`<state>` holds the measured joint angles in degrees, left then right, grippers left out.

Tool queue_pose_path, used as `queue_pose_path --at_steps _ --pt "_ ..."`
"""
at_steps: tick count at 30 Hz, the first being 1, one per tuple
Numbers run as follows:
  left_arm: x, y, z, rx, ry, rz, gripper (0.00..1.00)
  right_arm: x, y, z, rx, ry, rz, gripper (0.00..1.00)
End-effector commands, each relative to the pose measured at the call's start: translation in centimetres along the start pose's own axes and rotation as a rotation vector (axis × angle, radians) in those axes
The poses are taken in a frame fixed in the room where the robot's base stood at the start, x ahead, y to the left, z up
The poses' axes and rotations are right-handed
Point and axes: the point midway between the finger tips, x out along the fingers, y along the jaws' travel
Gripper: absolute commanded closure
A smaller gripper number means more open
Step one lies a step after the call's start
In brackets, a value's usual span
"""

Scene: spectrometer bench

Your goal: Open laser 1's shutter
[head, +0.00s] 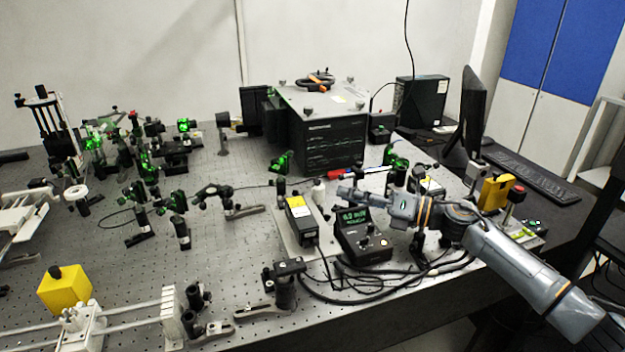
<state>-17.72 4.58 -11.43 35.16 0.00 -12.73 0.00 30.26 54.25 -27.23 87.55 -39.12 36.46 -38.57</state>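My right gripper (344,195) reaches in from the right over the bench, its tip pointing left. It shows just above and behind a black controller box (362,243) with a lit green display. It is small and edge-on, so I cannot tell whether its fingers are parted; nothing shows held in it. A black laser-like box (301,226) with a yellow label lies just left of the controller, on a light plate. No label reading laser 1 is legible, and I cannot make out a shutter. My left gripper is not in view.
The perforated optical table (232,262) carries many mounts, several glowing green. A large black instrument (333,143) stands at the back. Black cables (345,293) loop at the front of the controller. A yellow block (65,288) sits front left. A monitor (473,112) and keyboard (530,177) stand right.

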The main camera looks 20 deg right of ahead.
Motion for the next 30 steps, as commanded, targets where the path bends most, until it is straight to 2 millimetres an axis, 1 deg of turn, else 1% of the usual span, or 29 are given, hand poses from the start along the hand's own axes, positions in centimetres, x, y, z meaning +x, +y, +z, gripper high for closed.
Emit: queue_pose_path --at_steps 1,5,8,12,15,17,26,29,30 --pt "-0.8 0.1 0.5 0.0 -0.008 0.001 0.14 1.4 0.5 0.4 0.0 -0.001 0.005 0.64" --pt "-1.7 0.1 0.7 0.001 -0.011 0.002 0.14 4.2 0.5 0.3 0.001 -0.001 0.005 0.64" --pt "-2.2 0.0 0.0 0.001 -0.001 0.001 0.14 6.0 0.3 0.3 0.002 -0.001 0.002 0.64" --pt "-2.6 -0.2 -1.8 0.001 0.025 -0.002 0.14 8.0 0.2 0.2 0.003 -0.001 0.001 0.64" --pt "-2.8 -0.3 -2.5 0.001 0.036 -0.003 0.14 8.8 0.1 0.1 0.001 -0.001 0.0 0.64" --pt "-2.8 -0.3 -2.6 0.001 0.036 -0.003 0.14 9.0 0.1 0.1 0.0 0.0 0.0 0.64" --pt "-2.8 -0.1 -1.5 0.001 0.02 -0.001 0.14 9.2 0.0 0.0 0.0 0.0 -0.001 0.64" --pt "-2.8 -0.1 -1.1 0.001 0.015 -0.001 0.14 9.2 0.0 0.0 0.0 0.0 -0.001 0.82" --pt "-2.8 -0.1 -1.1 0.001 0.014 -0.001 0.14 9.2 0.0 0.0 0.0 0.0 0.0 0.9"
